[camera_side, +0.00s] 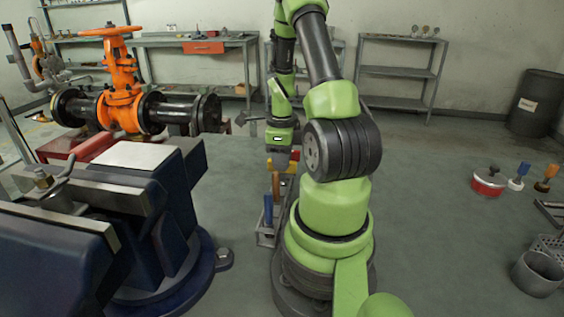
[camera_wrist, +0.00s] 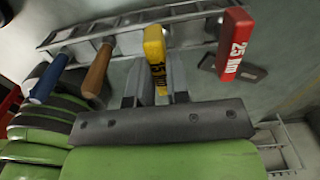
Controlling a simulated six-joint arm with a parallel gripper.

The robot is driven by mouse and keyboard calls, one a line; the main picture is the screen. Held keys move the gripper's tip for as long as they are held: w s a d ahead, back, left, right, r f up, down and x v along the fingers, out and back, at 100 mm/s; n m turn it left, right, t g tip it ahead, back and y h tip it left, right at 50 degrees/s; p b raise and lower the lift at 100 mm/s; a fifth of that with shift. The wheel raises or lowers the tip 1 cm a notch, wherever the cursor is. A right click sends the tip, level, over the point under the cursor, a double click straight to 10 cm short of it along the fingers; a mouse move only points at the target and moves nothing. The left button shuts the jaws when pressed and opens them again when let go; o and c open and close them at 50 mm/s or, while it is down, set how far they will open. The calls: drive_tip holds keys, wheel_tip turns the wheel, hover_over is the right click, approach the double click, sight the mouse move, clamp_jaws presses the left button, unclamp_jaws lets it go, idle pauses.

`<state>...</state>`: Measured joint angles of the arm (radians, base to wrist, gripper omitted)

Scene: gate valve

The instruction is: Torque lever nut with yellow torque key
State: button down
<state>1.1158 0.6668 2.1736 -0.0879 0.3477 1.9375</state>
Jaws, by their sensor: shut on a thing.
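The yellow torque key (camera_wrist: 155,48), marked 15 Nm, stands between the two fingers of my gripper (camera_wrist: 155,85) in the wrist view. The gripper is shut on it at the tool rack (camera_wrist: 120,22). Whether the key's lower end is still inside the rack is hidden. In the side view my gripper (camera_side: 282,157) points down over the rack, with a bit of yellow (camera_side: 293,164) beside it. The orange gate valve (camera_side: 122,100) with its handwheel stands at the back left, far from my gripper. I cannot make out the lever nut.
A red 25 Nm key (camera_wrist: 235,45) is right of the yellow one. A wooden handle (camera_wrist: 98,68) and a blue handle (camera_wrist: 48,80) are left of it. A large blue vise (camera_side: 150,200) fills the left foreground. A red-sided pot (camera_side: 488,182) stands at the right.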

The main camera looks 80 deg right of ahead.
drive_tip(key=shift+r, duration=2.55)
drive_tip(key=w+a+r+n, duration=0.2)
drive_tip(key=w+r+n, duration=0.5)
drive_tip(key=r+n, duration=0.4)
drive_tip(key=w+a+r+n, duration=0.3)
drive_tip(key=w+r+n, duration=0.3)
drive_tip(key=r+n, duration=0.55)
drive_tip(key=w+a+r+m, duration=0.1)
drive_tip(key=w+a+m, duration=0.45)
drive_tip(key=a, duration=0.75)
drive_tip(key=w+a+m, duration=0.1)
drive_tip(key=a+m, duration=0.8)
drive_tip(key=a, duration=0.9)
drive_tip(key=shift+f, duration=0.2)
